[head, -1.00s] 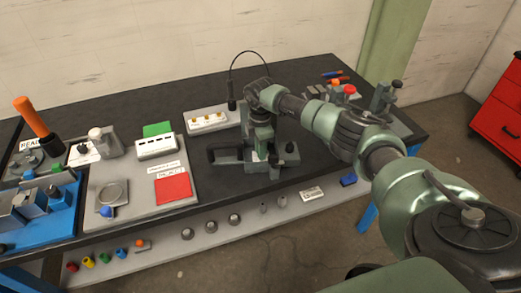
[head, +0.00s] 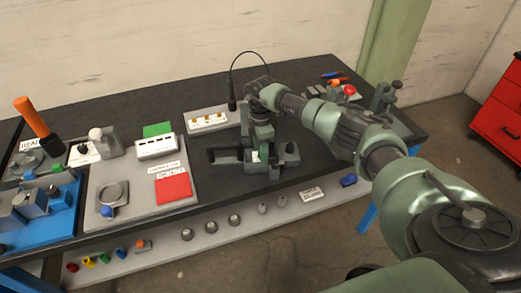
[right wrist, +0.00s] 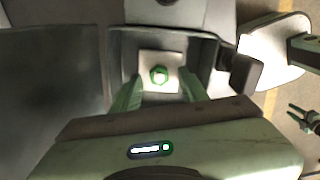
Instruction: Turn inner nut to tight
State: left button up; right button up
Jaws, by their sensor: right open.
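A green hex nut (right wrist: 159,75) sits on a pale square plate (right wrist: 148,88) inside a grey fixture in the right wrist view. Which nut is the inner one is not clear. In the head view the dark grey-green fixture (head: 228,156) stands near the middle of the bench. My right gripper (right wrist: 160,92) is open, with its two green fingers apart on either side below the nut in the picture; contact cannot be told. In the head view my right gripper (head: 260,140) points down over the fixture and hides part of it. A small green forked shape (right wrist: 303,116) may be my left gripper.
A white block with brass parts (head: 208,121) stands behind the fixture. A grey board with a red square (head: 173,187) lies to the left. A red button (head: 349,90) and a grey stand (head: 385,98) are to the right. Several small parts line the front shelf (head: 290,207).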

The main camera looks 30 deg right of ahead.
notch_tip(320, 180, up, 8)
jog(key=shift+f+b, duration=0.2)
jog(key=shift+b, duration=0.55)
